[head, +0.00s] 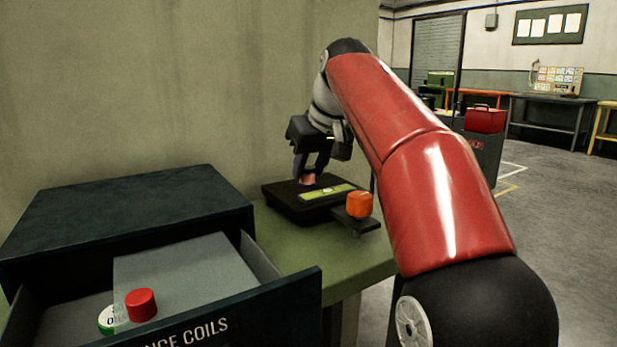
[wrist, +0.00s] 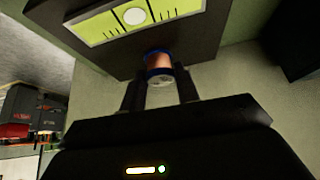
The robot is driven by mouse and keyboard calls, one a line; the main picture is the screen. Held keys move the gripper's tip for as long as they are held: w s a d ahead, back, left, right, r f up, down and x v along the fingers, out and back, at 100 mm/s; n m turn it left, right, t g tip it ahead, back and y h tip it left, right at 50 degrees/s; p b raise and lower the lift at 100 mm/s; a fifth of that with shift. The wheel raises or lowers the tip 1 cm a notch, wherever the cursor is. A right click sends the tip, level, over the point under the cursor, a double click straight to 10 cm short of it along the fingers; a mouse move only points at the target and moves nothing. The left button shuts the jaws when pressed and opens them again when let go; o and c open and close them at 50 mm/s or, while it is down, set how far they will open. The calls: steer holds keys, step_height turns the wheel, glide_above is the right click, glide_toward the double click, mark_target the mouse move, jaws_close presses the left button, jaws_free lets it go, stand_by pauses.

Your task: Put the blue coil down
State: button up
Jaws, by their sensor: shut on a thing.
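The blue coil, a copper-wound spool with blue rims, sits between my fingers in the wrist view (wrist: 158,64). In the head view, its copper side (head: 308,180) shows low between the fingers. My gripper (head: 310,172) is shut on it and points down over the black balance-like device (head: 290,204). In the wrist view, my gripper (wrist: 159,88) has one finger on each side of the coil. The coil is upright, at or just above the device's dark top, behind the yellow-green panel (head: 327,194). I cannot tell whether it touches the top.
The wall (head: 190,90) stands close behind. Green tabletop (head: 300,254) is bare in front.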

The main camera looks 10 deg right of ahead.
steer(key=o, duration=1.1)
steer(key=shift+r, duration=0.1)
steer(key=shift+s+r, duration=0.1)
steer(key=shift+r, duration=0.15)
steer(key=p+v, duration=0.4)
steer(key=v, duration=0.7)
steer(key=shift+s+r, duration=0.2)
